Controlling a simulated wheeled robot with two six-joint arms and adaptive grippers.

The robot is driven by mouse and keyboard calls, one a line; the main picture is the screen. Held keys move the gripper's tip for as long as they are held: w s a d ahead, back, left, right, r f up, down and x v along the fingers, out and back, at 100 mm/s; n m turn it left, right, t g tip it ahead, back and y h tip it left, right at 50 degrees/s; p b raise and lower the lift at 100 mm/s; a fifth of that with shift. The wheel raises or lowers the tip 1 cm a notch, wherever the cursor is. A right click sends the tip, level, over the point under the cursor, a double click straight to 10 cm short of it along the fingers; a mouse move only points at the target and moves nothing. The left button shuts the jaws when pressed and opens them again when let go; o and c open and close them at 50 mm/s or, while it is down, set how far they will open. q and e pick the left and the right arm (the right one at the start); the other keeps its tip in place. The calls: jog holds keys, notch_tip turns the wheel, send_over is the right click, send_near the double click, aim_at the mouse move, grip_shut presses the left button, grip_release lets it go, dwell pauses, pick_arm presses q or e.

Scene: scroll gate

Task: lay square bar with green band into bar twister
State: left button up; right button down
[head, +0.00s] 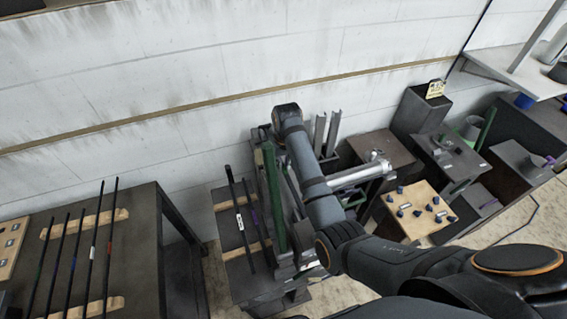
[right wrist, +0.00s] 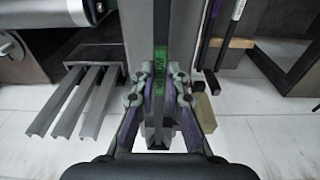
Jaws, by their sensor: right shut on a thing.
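The dark square bar with the green band (right wrist: 160,68) is between the fingers of my right gripper (right wrist: 160,88) in the right wrist view. That gripper is shut on it, with purple pads on both sides. The bar lines up with a long grey machine part (right wrist: 181,30), apparently the bar twister; I cannot tell whether it touches it. In the head view the bar twister (head: 275,200) shows a long green part, and my right arm hides much of it. The right gripper's fingers are hard to make out there. My left gripper is not in view.
Bars with white and purple bands (head: 238,215) lie on wooden supports left of the twister. Several thin bars (head: 92,250) lie on the left table (head: 145,235). Grey channels (right wrist: 75,103) stand beside the machine. A wooden board with blue pieces (head: 418,211) is at right.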

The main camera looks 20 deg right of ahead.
jog(key=shift+r, duration=0.1)
jog(key=shift+f, duration=0.3)
dwell(0.7)
jog(key=c, duration=1.3)
grip_release()
jog(key=shift+s, duration=0.1)
jog(key=r, duration=0.5)
jog(key=s+r, duration=0.1)
jog(key=r, duration=0.1)
jog(key=shift+r, duration=0.2)
